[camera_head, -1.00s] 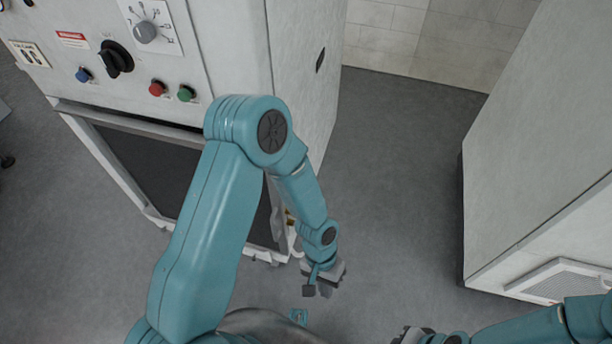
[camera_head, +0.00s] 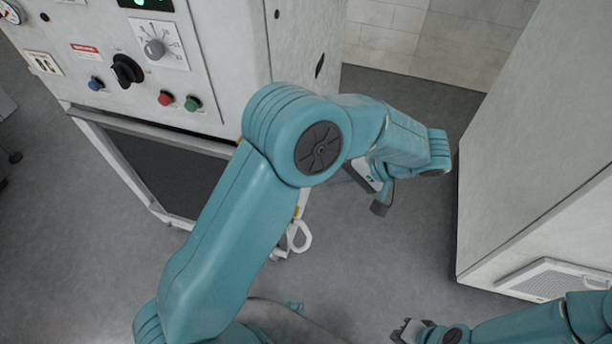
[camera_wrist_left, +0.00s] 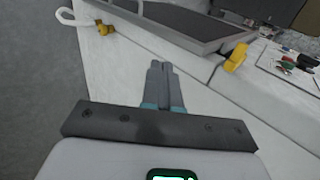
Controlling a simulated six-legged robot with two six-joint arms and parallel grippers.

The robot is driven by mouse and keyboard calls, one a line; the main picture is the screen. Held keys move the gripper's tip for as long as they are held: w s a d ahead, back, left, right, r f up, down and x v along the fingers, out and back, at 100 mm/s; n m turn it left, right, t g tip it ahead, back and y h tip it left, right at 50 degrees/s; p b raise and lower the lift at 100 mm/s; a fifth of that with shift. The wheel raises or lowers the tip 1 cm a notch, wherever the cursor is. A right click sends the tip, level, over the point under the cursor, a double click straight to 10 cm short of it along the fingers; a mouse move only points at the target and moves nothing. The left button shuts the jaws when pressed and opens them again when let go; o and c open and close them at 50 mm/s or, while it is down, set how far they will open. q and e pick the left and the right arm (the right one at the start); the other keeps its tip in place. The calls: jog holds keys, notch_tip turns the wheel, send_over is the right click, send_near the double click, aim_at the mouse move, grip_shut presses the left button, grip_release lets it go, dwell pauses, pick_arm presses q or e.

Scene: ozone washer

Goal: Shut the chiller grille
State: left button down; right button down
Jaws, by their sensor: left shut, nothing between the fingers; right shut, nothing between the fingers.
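A white slatted grille (camera_head: 552,279) sits low on the front of the large white cabinet (camera_head: 530,150) at the right of the head view. It looks slightly proud of the cabinet face, but I cannot tell how far it is open. My right gripper (camera_head: 404,331) is shut and empty at the bottom of the head view, left of the grille and apart from it. In the left wrist view my left gripper (camera_wrist_left: 161,80) is shut and empty, pointing toward the washer's white body, well away from the grille.
The washer's panel (camera_head: 160,60) with knobs and buttons stands at the left, above a dark framed door (camera_head: 165,175). A white hose (camera_head: 292,240) hangs at its lower corner. A yellow part (camera_wrist_left: 236,57) shows in the left wrist view. Grey floor (camera_head: 420,240) lies clear between the machines.

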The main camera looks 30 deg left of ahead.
pick_arm(q)
jog(key=a+r+p+x, duration=0.1)
jog(key=x, duration=1.1)
jog(key=shift+s+a+r, duration=0.2)
jog(key=shift+s+a, duration=0.05)
jog(key=shift+a, duration=0.2)
jog(key=a+b, duration=0.1)
jog(key=a, duration=0.2)
jog(key=shift+s+a+b, duration=0.15)
jog(key=shift+s+b, duration=0.25)
